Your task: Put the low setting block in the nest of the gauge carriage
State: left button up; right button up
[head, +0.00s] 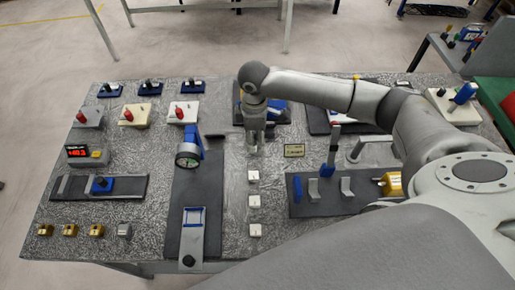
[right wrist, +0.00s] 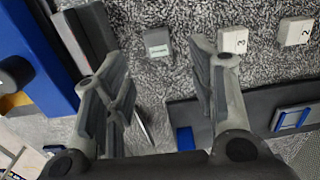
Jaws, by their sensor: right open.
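My right gripper (head: 255,147) points down over the table, open and empty. In the right wrist view its spread fingers (right wrist: 152,62) have a small grey block (right wrist: 158,42) with a green label in the gap beyond them; I take it for the low setting block, but its label is too small to read. In the head view the gripper hides it. The gauge carriage (head: 190,248) lies on a dark track to the left, with a blue-edged nest (head: 193,217) that looks empty. The nest also shows in the right wrist view (right wrist: 292,118). My left gripper is out of view.
White numbered pads (head: 254,201) stand in a row nearer me. The dial gauge (head: 188,156) on its blue post rises over the track. A small sign (head: 294,150) stands right of the gripper. A dark plate with blue parts (head: 298,188) is at the right.

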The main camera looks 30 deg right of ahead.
aim_at(255, 149)
notch_tip(255, 149, down, 5)
jog(key=shift+r+p, duration=0.2)
jog(key=shift+p, duration=0.75)
jog(key=shift+f, duration=0.55)
grip_shut()
